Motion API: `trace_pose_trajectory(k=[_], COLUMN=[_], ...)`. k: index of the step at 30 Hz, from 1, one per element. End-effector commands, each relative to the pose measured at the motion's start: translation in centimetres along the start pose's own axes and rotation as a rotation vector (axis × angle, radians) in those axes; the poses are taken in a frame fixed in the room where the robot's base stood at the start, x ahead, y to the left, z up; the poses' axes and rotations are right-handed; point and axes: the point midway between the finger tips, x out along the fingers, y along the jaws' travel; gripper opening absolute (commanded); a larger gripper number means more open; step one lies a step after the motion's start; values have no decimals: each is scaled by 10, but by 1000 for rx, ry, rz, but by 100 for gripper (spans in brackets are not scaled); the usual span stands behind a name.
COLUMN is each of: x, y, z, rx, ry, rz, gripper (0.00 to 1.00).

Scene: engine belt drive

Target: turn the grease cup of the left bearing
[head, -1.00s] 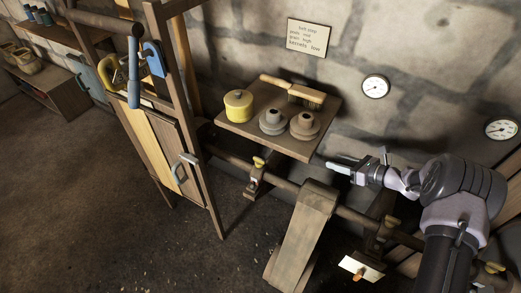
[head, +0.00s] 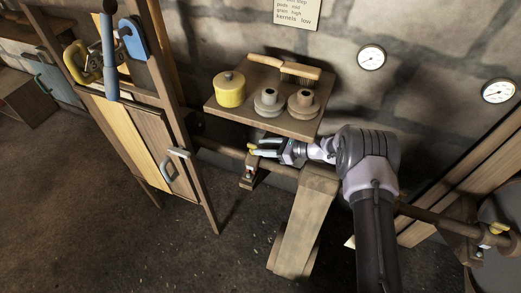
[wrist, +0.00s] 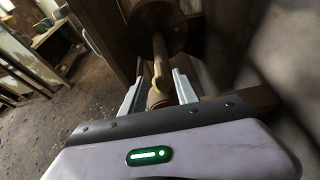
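The left bearing (head: 249,174) is a small block on the shaft below the shelf. Its yellow grease cup (head: 252,155) sits on top, partly covered by my gripper. My gripper (head: 266,148) reaches in from the right, with its fingers at the cup. In the wrist view, my gripper (wrist: 158,92) is open, one finger to each side of the yellow cup (wrist: 158,84). The cup is small and dark there, and I cannot tell whether either finger touches it. The shaft (wrist: 159,58) runs on beyond it to a dark round wheel (wrist: 158,24).
A wooden shelf (head: 235,112) with a yellow pot (head: 230,89), two grey-brown pieces and a brush is just above my gripper. A wooden cabinet frame (head: 172,110) stands left. Another bearing (head: 488,240) is far right.

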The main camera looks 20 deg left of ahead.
Motion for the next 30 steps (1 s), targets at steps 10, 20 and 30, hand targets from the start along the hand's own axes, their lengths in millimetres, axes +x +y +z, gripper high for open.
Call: trace_pose_trajectory(k=[10, 20, 30], x=[14, 14, 13], y=[0, 0, 2], z=[0, 0, 2], rx=[0, 0, 26], ry=[0, 0, 0], rz=[-1, -1, -55], gripper=[36, 0, 0])
